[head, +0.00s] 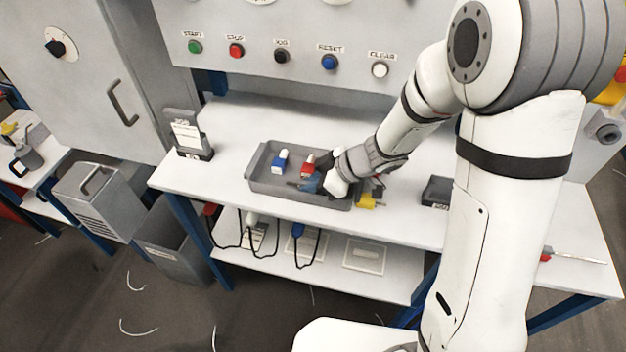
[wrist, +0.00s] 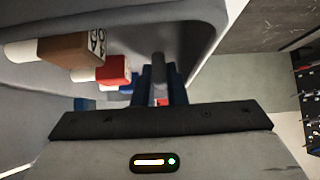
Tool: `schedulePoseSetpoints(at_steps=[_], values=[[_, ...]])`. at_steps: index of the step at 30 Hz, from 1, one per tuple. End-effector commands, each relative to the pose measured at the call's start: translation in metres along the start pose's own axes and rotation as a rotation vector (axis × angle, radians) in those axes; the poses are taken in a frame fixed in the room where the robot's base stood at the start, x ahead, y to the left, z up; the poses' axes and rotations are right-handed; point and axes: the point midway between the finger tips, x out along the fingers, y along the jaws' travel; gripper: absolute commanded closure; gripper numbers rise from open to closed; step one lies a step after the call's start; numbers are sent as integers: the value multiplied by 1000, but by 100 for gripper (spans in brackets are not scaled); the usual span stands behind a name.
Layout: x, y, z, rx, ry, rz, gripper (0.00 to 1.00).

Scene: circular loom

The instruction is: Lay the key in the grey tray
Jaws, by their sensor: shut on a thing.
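The grey tray (head: 262,180) lies on the white bench in the head view; its wall also shows in the wrist view (wrist: 207,45). My gripper (head: 309,184) is over the tray's front right part, its blue fingers pointing left. In the wrist view the fingers (wrist: 160,85) are shut on a grey, rounded piece (wrist: 159,68), seemingly the key. A bit of red shows between the fingers near their base. The key's full shape is hidden, and I cannot tell whether it touches the tray floor.
A blue-and-white piece (head: 279,162) and a red-and-white piece (head: 307,166) are in the tray. A yellow item (head: 367,201) lies just right of the tray. A dark box (head: 437,191) stands further right, a sign holder (head: 188,138) at left.

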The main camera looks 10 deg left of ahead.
Motion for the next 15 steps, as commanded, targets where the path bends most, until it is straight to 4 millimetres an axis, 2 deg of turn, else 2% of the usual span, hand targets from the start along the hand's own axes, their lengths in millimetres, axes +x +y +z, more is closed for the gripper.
schedulePoseSetpoints(at_steps=[15], values=[[3, 0, 4, 2, 0, 1, 100]])
